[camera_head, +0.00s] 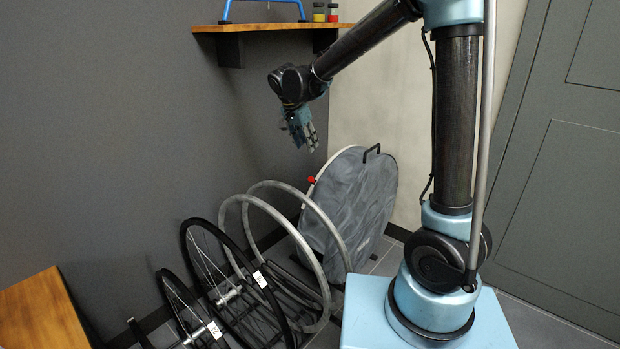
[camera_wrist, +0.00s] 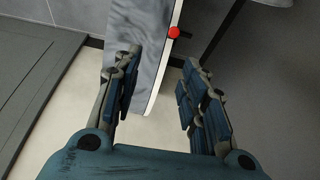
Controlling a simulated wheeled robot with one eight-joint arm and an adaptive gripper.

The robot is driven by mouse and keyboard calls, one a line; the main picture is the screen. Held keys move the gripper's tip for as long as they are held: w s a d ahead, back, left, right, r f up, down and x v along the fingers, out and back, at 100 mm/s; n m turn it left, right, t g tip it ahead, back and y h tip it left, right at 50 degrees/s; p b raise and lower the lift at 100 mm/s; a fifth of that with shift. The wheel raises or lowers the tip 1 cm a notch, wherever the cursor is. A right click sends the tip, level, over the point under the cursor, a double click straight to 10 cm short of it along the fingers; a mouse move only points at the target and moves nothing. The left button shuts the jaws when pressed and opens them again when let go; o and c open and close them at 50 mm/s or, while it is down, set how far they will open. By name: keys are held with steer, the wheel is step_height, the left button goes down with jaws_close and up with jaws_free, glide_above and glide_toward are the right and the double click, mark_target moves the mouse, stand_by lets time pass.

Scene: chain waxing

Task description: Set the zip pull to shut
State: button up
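The zip pull looks to be the small red knob (camera_head: 311,180) on the upper left rim of a round grey wheel bag (camera_head: 358,200). The bag stands upright on the floor against the back wall, with a dark handle on top. My gripper (camera_head: 312,145) hangs above and slightly left of the bag, apart from the red knob. Beyond the fingertips, the red knob (camera_wrist: 174,32) sits on the pale edge of the bag (camera_wrist: 150,60).
Bare rims (camera_head: 258,200) and spoked wheels (camera_head: 237,285) stand in a row left of the bag. A wooden shelf (camera_head: 270,28) with small jars is above left. A wooden surface (camera_head: 42,312) is at the lower left. A grey door (camera_head: 570,170) is at the right.

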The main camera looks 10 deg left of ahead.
steer(key=a, duration=0.3)
glide_toward(310, 178)
steer(key=x, duration=0.8)
steer(key=shift+w+d+f, duration=0.1)
steer(key=shift+d+f, duration=0.05)
steer(key=shift+f, duration=0.05)
jaws_close()
